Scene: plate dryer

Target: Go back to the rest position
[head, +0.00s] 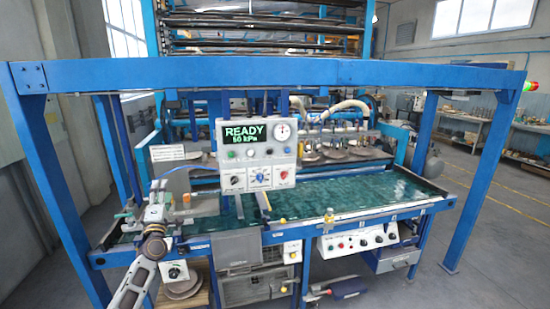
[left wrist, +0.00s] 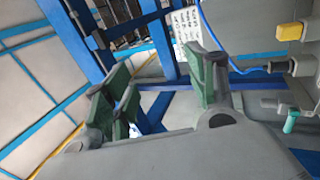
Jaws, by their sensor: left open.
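My left gripper (head: 157,192) is at the left end of the blue-framed machine, near the left end of the green bed (head: 330,197). In the left wrist view, my left gripper (left wrist: 165,92) shows its green-padded fingers spread well apart with nothing between them. My left arm comes up from the bottom left of the head view. My right gripper is not in view.
A control panel (head: 258,152) reads "READY 50 kPa", with a dial and several knobs. A blue beam (head: 270,72) crosses above. A lower white control box (head: 357,240) hangs at the front. Several plates (head: 340,154) sit at the back. Floor at right is clear.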

